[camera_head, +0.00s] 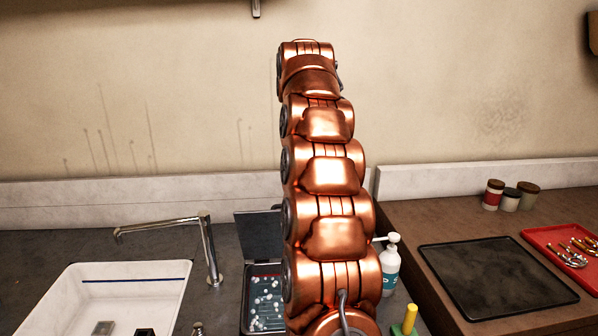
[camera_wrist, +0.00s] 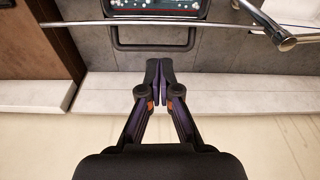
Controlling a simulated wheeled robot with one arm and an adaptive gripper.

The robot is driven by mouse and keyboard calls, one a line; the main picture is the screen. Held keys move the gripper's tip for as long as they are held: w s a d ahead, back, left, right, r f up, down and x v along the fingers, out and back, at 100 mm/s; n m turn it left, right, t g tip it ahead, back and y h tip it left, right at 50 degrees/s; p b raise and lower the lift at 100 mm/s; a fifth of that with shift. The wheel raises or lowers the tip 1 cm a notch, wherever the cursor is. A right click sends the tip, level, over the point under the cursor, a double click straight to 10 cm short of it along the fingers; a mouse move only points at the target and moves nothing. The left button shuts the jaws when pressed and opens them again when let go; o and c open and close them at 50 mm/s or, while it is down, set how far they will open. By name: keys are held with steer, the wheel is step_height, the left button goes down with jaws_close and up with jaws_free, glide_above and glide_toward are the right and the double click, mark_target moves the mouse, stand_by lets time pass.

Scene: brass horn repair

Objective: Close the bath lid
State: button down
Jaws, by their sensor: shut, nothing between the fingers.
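The bath (camera_head: 248,312) is a dark box on the grey counter, left of my arm, holding teal liquid with many pale bubbles. Its dark lid (camera_head: 260,236) stands raised at the back of the bath, so the bath is open. My arm hides the right side of both. In the wrist view the bath (camera_wrist: 160,8) is at the top edge, and the dark-edged lid (camera_wrist: 153,47) shows just beyond my fingertips. My gripper (camera_wrist: 160,68) is shut and empty, apart from the lid in that picture. The head view does not show the gripper clearly.
A white sink (camera_head: 125,290) and a metal tap (camera_head: 208,250) stand left of the bath. A pump bottle (camera_head: 391,265) and a yellow-handled tool (camera_head: 409,318) are to the right. A dark mat (camera_head: 495,275), a red tray (camera_head: 535,238) and small jars (camera_head: 510,200) lie on the brown bench.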

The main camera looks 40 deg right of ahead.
steer(key=d+r+p, duration=0.2)
steer(key=d+r, duration=0.1)
steer(key=shift+m, duration=0.4)
steer(key=shift+s+a+f+b, duration=0.15)
steer(key=shift+f+b, duration=0.95)
steer(key=shift+f, duration=0.75)
steer(key=shift+s+a+f+b, duration=0.1)
steer(key=shift+f+b, duration=1.05)
steer(key=shift+f, duration=0.75)
steer(key=shift+s+a+f+b, duration=0.15)
steer(key=shift+f+b, duration=0.95)
steer(key=shift+f, duration=0.75)
steer(key=shift+s+f, duration=0.1)
